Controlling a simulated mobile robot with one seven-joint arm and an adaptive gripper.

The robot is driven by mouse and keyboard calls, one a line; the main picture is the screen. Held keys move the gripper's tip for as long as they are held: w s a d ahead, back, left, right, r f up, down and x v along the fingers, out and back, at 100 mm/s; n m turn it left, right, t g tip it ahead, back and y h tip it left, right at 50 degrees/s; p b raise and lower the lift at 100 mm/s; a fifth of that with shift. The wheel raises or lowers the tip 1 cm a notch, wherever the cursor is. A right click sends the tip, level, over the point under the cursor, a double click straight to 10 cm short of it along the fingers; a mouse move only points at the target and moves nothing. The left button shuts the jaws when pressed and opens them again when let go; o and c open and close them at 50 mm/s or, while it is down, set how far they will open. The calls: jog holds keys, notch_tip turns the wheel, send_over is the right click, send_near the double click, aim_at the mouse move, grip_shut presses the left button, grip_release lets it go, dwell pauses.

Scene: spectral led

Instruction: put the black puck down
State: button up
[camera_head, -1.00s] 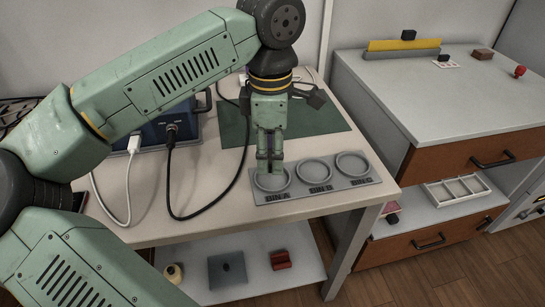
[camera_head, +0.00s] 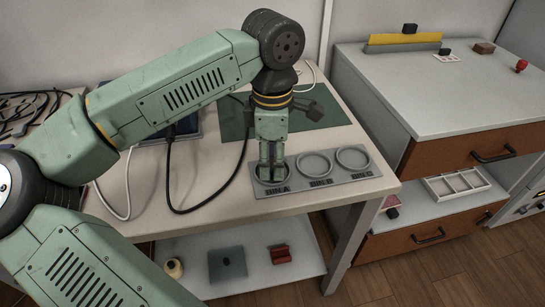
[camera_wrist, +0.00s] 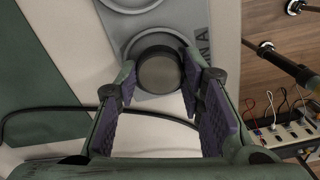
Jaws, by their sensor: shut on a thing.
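The black puck (camera_wrist: 159,72) shows in the wrist view as a dark round disc between the purple-padded fingers of my gripper (camera_wrist: 163,82). My gripper is shut on it. The puck is at the ring marked BIN A (camera_wrist: 138,42), with the ring's rim around it in this view; whether it touches the bottom cannot be told. In the head view my gripper (camera_head: 271,178) points straight down at the BIN A ring (camera_head: 258,186), the leftmost of three on a grey plate (camera_head: 300,198). The fingers mostly hide the puck there.
The BIN B ring (camera_head: 315,164) and BIN C ring (camera_head: 352,158) look empty. A green mat (camera_head: 320,122) lies behind the plate. A black cable (camera_head: 205,209) curves over the table left of it. The table's front edge is close below the plate.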

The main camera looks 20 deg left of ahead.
aim_at(272, 163)
jog(key=shift+f, duration=0.2)
jog(key=o, duration=1.3)
jog(key=shift+r, duration=0.1)
notch_tip(272, 163, up, 13)
jog(key=shift+r+p, duration=0.1)
jog(key=shift+p, duration=0.25)
